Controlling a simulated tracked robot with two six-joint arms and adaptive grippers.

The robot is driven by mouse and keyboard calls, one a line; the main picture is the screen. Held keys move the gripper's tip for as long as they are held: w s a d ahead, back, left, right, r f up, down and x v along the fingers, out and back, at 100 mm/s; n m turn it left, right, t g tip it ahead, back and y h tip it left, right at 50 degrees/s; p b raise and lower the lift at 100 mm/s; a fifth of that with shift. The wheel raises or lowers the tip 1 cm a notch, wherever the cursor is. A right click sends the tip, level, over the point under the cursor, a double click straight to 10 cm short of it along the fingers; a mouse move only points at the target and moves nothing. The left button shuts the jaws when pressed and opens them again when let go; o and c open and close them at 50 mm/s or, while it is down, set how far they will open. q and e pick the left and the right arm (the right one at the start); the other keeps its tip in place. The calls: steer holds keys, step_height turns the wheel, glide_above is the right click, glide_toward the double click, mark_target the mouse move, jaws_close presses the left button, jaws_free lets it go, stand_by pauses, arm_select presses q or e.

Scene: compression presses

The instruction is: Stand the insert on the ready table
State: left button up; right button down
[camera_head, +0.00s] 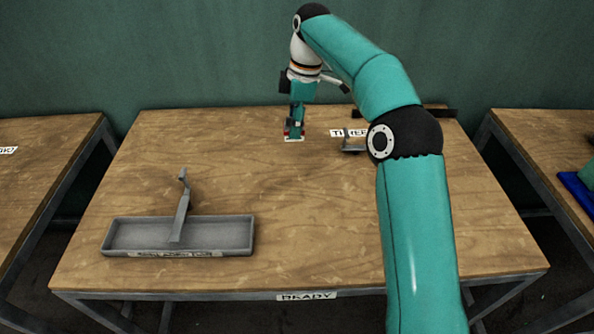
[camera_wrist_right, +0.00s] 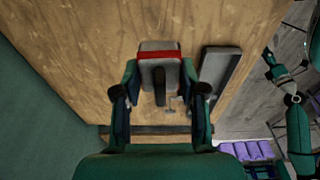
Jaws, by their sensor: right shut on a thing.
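The insert is a pale grey block with a red band (camera_wrist_right: 160,55). My right gripper (camera_wrist_right: 160,74) is shut on it, one finger on each side. In the head view the right gripper (camera_head: 296,121) points down over the back middle of the ready table (camera_head: 320,215), with the insert (camera_head: 294,138) low at its tips. I cannot tell whether the insert touches the wood. The table carries a READY label (camera_head: 306,296) on its front edge. Part of a teal arm, likely my left, shows at the right of the wrist view; its gripper is too small to read.
A grey tray (camera_head: 110,240) with a tool leaning in it (camera_head: 181,212) stands at the front left. A small grey block (camera_head: 354,145) sits by a label behind my right arm's elbow. Other tables flank this one. The table's middle is clear.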

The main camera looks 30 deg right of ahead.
steer(key=f, duration=0.8)
steer(key=s+d+f+b, duration=0.1)
steer(key=f, duration=0.3)
steer(key=shift+f, duration=2.9)
steer(key=c, duration=0.7)
jaws_free()
steer(key=shift+o, duration=0.2)
step_height(320, 180, up, 12)
steer(key=d, duration=0.1)
steer(key=shift+s+d, duration=0.3)
steer(key=shift+s, duration=0.15)
